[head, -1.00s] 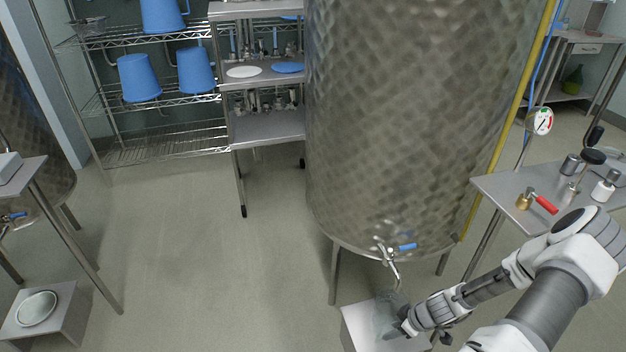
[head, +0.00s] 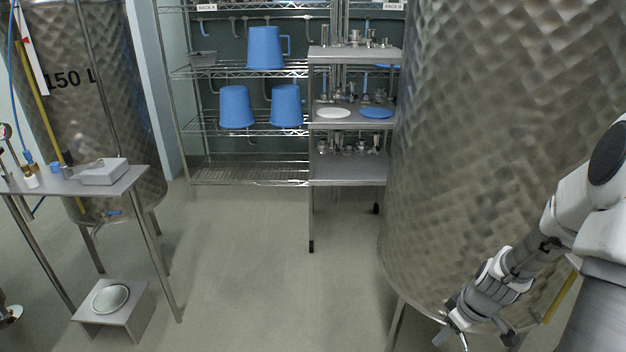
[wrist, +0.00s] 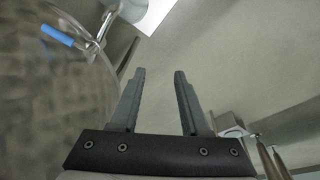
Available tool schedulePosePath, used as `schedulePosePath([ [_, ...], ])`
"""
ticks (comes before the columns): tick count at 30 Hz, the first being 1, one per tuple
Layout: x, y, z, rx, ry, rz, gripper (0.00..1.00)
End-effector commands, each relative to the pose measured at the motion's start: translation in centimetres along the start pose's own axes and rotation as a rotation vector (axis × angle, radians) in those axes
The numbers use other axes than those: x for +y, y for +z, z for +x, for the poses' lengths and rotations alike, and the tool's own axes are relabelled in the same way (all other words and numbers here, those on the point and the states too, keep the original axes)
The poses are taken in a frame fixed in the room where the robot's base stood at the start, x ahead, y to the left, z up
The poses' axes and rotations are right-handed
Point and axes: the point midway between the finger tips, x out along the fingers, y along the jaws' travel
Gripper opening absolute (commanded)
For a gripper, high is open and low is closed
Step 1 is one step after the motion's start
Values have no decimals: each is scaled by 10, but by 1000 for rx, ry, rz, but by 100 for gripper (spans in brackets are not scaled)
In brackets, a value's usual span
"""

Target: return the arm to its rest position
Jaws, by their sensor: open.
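My arm reaches in from the right of the head view, in front of the large dimpled steel vat (head: 480,150). My gripper (head: 452,338) is low at the vat's lower edge, close to the bottom of the picture. In the wrist view my gripper (wrist: 160,74) has its two dark fingers spread, with nothing between them. The vat's curved wall fills the left of the wrist view. A steel tap with a blue handle (wrist: 57,35) is at the upper left there, apart from the fingers.
A pale low stand (wrist: 155,12) shows at the wrist view's top edge. In the head view, a steel table (head: 85,185), a low stand with a round dish (head: 135,312) and another vat (head: 100,120) are left. Shelving holds blue jugs (head: 236,107). The middle floor is clear.

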Motion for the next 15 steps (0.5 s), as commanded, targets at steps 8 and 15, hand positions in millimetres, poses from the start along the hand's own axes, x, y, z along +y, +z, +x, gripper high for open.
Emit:
schedulePosePath([
  [8,-40,-47,-76,-7,69,38,46],
  [15,-87,-71,-138,23,124,103,46],
])
